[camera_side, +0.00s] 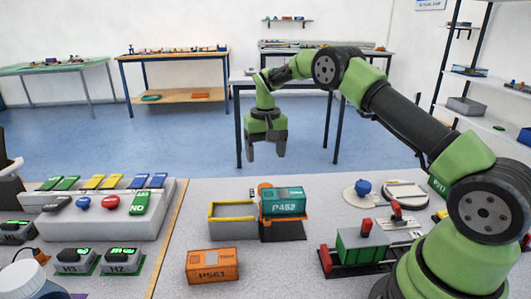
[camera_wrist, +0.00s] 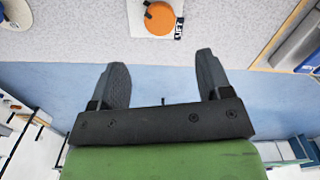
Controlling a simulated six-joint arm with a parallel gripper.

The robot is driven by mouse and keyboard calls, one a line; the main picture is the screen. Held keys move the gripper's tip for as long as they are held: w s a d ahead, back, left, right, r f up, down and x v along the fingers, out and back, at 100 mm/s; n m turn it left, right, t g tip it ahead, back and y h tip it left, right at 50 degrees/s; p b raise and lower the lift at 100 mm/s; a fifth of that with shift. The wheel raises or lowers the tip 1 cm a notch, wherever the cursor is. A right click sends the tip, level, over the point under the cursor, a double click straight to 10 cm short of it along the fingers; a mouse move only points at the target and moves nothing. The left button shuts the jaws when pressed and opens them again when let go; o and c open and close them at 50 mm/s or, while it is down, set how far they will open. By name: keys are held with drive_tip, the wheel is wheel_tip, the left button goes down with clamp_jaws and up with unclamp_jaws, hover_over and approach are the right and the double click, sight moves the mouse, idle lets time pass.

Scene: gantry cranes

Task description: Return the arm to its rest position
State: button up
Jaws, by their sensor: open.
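My gripper (camera_side: 266,150) hangs in the air in the side view, fingers pointing down, above and behind the orange-and-black stand with the teal P452 block as seen in the picture. My green and black arm reaches to it from the right. The fingers are apart with nothing between them. The wrist view also shows my gripper (camera_wrist: 161,68) open and empty, with blue floor behind the fingers. No object touches it.
The teal P452 block (camera_side: 284,201) sits at the stand beside a yellow-rimmed grey tray (camera_side: 231,232). An orange P561 block (camera_side: 212,265) lies in front. A green block (camera_side: 361,250) stands at right. A button console (camera_side: 95,215) is left. In the wrist view, an orange disc (camera_wrist: 160,18) lies on a white plate.

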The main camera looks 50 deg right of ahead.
drive_tip(key=shift+r, duration=0.1)
drive_tip(key=s+a+r+t, duration=0.1)
drive_tip(key=s+a+r, duration=0.2)
drive_tip(key=r, duration=0.3)
drive_tip(key=s+a+r+n+t, duration=0.1)
drive_tip(key=s+a+r, duration=0.15)
drive_tip(key=r, duration=0.35)
drive_tip(key=s+a+r+t, duration=0.2)
drive_tip(key=s+a+r, duration=0.15)
drive_tip(key=r, duration=0.25)
drive_tip(key=s+a+t+y, duration=0.1)
drive_tip(key=s+a, duration=0.1)
drive_tip(key=s, duration=0.7)
drive_tip(key=s+a+n+t+y, duration=0.1)
drive_tip(key=s+a+t, duration=0.1)
drive_tip(key=s, duration=0.7)
drive_tip(key=shift+s+a+r, duration=0.15)
drive_tip(key=shift+s+a, duration=0.2)
drive_tip(key=shift+s, duration=0.05)
